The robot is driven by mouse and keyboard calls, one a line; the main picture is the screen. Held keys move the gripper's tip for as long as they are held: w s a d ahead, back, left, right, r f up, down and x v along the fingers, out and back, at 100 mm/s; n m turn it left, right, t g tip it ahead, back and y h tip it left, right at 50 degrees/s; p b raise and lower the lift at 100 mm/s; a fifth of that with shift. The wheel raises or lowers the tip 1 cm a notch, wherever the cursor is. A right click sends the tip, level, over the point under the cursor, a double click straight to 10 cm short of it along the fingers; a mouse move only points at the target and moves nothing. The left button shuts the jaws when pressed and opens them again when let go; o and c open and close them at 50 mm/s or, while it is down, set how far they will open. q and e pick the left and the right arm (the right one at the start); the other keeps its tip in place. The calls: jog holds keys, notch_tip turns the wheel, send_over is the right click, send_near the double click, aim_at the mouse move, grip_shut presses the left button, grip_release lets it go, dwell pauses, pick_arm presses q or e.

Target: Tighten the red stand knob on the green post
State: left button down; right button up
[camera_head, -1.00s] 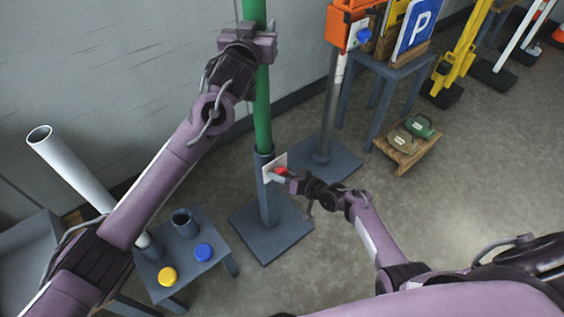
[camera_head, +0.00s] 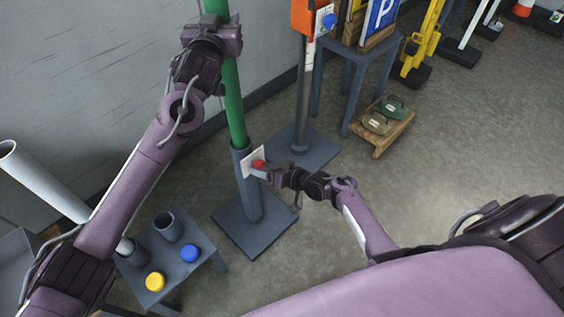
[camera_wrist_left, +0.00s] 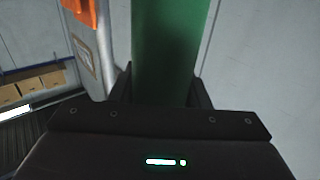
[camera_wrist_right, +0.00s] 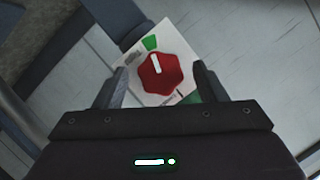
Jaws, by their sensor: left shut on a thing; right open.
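The green post (camera_head: 233,105) stands upright in a grey stand sleeve (camera_head: 247,180) with a flat base. My left gripper (camera_head: 222,40) is shut on the post high up; the post also fills the middle of the left wrist view (camera_wrist_left: 168,50). The red knob (camera_head: 258,163) sits on a white plate (camera_head: 248,158) on the sleeve. In the right wrist view the knob (camera_wrist_right: 160,78) has a white pointer line directed up towards a green mark (camera_wrist_right: 150,43). My right gripper (camera_wrist_right: 163,86) is open, with one finger on each side of the knob; I cannot tell whether they touch it.
A low grey table (camera_head: 175,265) at left holds cups, a yellow cap (camera_head: 155,282) and a blue cap (camera_head: 190,253). Another stand with an orange box (camera_head: 308,18) and blue knob is behind. A wooden pallet (camera_head: 381,133) lies right.

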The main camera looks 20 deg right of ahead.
jog(key=v, duration=1)
jog(key=shift+d, duration=0.1)
pick_arm(q)
jog(key=c, duration=0.7)
grip_release()
jog(key=shift+s, duration=0.1)
jog(key=v, duration=0.7)
jog(key=shift+s+a, duration=0.2)
jog(key=shift+s, duration=0.1)
pick_arm(e)
jog(key=shift+f, duration=0.1)
